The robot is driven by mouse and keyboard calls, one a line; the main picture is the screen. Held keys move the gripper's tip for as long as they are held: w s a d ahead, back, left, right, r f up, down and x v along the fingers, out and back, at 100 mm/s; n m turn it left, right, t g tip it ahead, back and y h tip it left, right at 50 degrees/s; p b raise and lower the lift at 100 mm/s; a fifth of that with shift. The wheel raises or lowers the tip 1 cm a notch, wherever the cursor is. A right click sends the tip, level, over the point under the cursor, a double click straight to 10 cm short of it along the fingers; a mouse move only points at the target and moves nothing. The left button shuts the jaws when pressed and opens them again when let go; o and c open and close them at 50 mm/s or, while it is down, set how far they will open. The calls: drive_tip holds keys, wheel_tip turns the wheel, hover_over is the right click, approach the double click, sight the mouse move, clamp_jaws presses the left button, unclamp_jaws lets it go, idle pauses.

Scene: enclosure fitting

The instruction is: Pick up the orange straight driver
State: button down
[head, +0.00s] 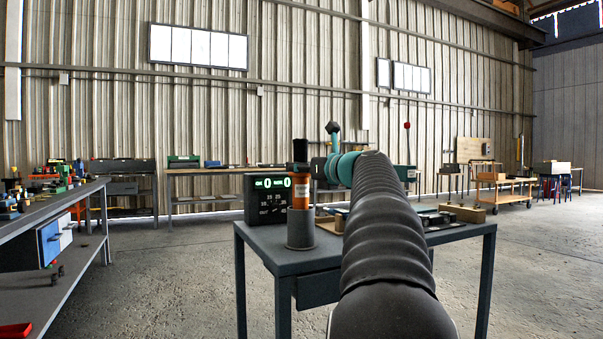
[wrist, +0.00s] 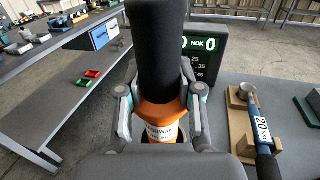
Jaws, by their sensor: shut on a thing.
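The orange straight driver (head: 300,194) stands upright in a grey cylindrical holder (head: 300,230) at the left front of the near table. Its upper part is black. In the wrist view the driver (wrist: 159,115) shows a thick black body, an orange band and a pale label. My gripper (wrist: 160,98) is shut on the driver, with a finger on each side around the orange part.
A dark display box (head: 268,199) with green digits stands close behind the holder. A tool marked 20 Nm (wrist: 262,128) lies on a wooden cradle (wrist: 238,100) to the right. A long bench (head: 45,215) stands at left. Floor between the tables is clear.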

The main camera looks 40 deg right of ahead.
wheel_tip(320, 180, up, 16)
drive_tip(key=p, duration=0.7)
drive_tip(key=shift+f, duration=0.25)
drive_tip(key=shift+s+r, duration=0.1)
drive_tip(key=shift+r, duration=1)
